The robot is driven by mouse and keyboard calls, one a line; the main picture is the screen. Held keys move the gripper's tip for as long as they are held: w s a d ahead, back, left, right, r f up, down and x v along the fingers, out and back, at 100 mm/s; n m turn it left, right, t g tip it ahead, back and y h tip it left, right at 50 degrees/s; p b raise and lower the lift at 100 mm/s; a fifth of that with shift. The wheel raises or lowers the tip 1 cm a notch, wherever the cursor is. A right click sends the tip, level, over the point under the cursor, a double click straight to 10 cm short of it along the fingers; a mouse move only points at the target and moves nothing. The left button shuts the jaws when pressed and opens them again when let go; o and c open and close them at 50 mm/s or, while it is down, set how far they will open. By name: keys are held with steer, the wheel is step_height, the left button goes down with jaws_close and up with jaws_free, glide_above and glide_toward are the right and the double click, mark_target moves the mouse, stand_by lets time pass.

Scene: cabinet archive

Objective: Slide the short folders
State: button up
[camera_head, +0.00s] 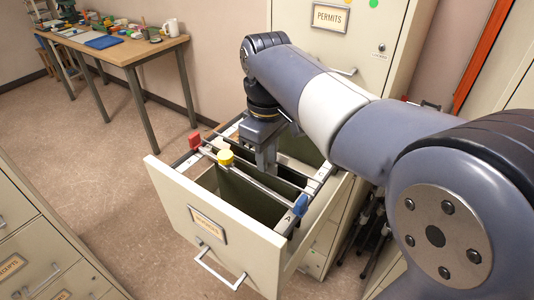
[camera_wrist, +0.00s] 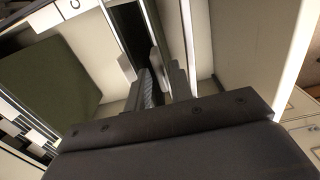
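The open drawer (camera_head: 205,228) of a cream cabinet holds dark green hanging folders (camera_head: 243,196) on thin metal rails. A wide olive folder panel (camera_wrist: 52,82) shows at left in the wrist view. My gripper (camera_head: 266,172) points down into the drawer among the folders, behind the front ones. In the wrist view its fingers (camera_wrist: 150,84) reach in beside a dark upright gap and pale panels. I cannot tell whether a folder is between the fingertips, nor which folders are the short ones. My arm hides the drawer's rear right.
A cabinet labelled PERMITS (camera_head: 329,18) rises behind. A cluttered wooden table (camera_head: 130,52) stands far left. Floor between is clear.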

jaws_close()
stand_by(0.3)
